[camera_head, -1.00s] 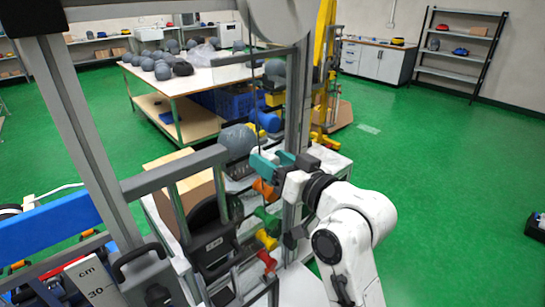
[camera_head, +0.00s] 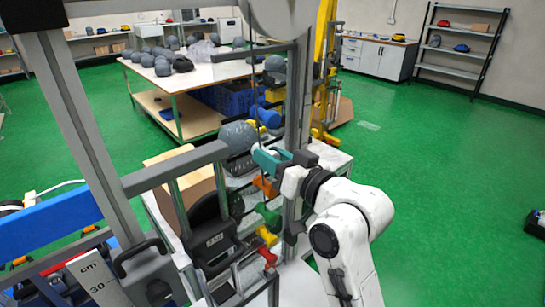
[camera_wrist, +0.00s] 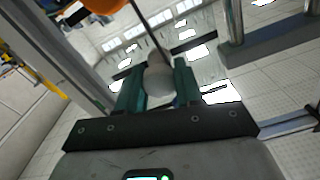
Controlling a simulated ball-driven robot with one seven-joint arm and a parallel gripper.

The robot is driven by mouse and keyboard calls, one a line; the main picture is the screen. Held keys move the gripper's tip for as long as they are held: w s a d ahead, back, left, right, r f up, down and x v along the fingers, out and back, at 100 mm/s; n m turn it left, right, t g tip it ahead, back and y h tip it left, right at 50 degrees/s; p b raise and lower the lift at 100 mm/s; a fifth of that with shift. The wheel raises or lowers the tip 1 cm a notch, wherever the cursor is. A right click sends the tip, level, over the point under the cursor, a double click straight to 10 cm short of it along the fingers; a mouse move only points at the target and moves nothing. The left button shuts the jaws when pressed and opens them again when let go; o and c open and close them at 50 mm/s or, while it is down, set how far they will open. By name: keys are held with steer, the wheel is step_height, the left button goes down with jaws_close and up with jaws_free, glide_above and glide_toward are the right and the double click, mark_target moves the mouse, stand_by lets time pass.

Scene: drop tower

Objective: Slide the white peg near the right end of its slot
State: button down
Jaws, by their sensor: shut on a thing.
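The white peg (camera_wrist: 158,78) shows as a rounded pale end between my gripper's teal fingers in the wrist view. My gripper (camera_wrist: 158,84) is shut on it, with one finger at each side. In the head view my gripper (camera_head: 268,158) is at the tower's upper right, beside the grey upright, and a bit of the white peg (camera_head: 257,148) shows at its fingertips. The peg's slot and its ends are hidden or too small to make out.
Below my gripper are an orange peg (camera_head: 265,187), a green peg (camera_head: 267,216), a yellow peg (camera_head: 267,236) and a red peg (camera_head: 267,257). A grey helmet (camera_head: 237,137) is close on the left. The green floor to the right is open.

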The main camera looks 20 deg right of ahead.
steer(key=shift+d+r, duration=0.1)
steer(key=d, duration=0.1)
steer(key=w+d+b, duration=0.1)
steer(key=d, duration=0.3)
steer(key=shift+w+d, duration=0.2)
steer(key=shift+w, duration=0.15)
steer(key=shift+w+d+r, duration=0.1)
steer(key=shift+d+r, duration=0.05)
steer(key=shift+d, duration=0.2)
steer(key=c, duration=0.8)
jaws_free()
steer(key=shift+d, duration=0.1)
steer(key=shift+o, duration=0.2)
steer(key=shift+a, duration=0.2)
steer(key=b, duration=0.3)
glide_toward(279, 137)
steer(key=v, duration=0.6)
